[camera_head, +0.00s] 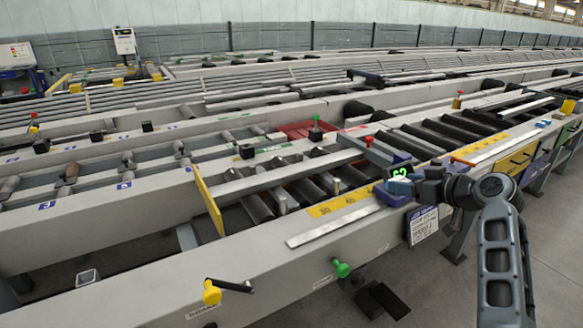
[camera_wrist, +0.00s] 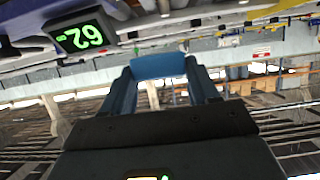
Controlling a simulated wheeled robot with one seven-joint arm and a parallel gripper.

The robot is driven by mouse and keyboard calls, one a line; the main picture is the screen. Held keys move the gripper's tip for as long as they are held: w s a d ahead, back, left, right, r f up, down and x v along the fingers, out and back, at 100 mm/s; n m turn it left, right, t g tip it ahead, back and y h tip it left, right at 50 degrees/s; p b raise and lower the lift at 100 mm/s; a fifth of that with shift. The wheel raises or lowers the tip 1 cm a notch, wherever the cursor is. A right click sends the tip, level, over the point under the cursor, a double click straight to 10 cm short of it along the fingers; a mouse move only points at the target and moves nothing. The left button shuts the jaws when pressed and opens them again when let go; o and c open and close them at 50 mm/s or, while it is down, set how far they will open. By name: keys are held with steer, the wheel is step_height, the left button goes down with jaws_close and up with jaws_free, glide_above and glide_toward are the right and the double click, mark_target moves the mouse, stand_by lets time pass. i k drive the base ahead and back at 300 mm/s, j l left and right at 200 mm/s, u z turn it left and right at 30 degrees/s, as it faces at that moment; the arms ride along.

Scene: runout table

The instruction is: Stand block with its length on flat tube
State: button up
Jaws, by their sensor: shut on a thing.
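My gripper (camera_wrist: 158,70) is shut on a blue block (camera_wrist: 158,66), which spans between its two fingertips in the wrist view. In the head view my gripper (camera_head: 408,182) is at the right of the table, pointing left beside a display with green digits. A grey flat tube (camera_head: 305,172) lies across the rollers, left of my gripper. A thin pale flat bar (camera_head: 335,224) lies on the front beam. I cannot tell for certain which one is the task's flat tube. The block is apart from both.
The green-digit display (camera_head: 400,173) stands close to my gripper; it also shows in the wrist view (camera_wrist: 82,37). A yellow plate (camera_head: 208,200) rises at the left. A red tray (camera_head: 308,130) and a green-topped post (camera_head: 316,130) stand behind the rollers.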

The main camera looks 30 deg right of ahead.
mark_target(293, 168)
steer(key=i, duration=1.4)
